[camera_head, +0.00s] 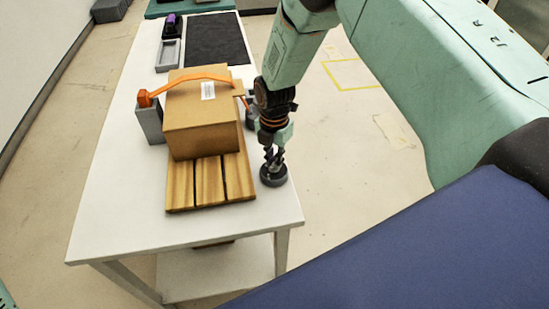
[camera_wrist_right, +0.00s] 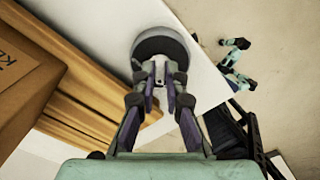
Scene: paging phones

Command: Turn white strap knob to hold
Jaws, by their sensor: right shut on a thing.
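A round knob unit (camera_head: 273,179) stands on the white table near its right front corner, with a dark grey base. In the right wrist view the knob (camera_wrist_right: 159,46) shows a dark ring around a pale top. My right gripper (camera_head: 272,158) points down over it, with its fingers closed on the knob's raised grip. In the right wrist view the fingertips (camera_wrist_right: 160,78) meet at the knob's near side and partly hide the grip. I cannot read any hold mark. An orange strap (camera_head: 195,78) runs over a cardboard box (camera_head: 202,130). My left gripper does not show.
The box sits on a slatted wooden pallet (camera_head: 210,191) just left of the knob. A grey post (camera_head: 150,122) carries the strap's left end. A black mat (camera_head: 215,42) and a grey tray (camera_head: 168,56) lie farther back. The table's front edge is clear.

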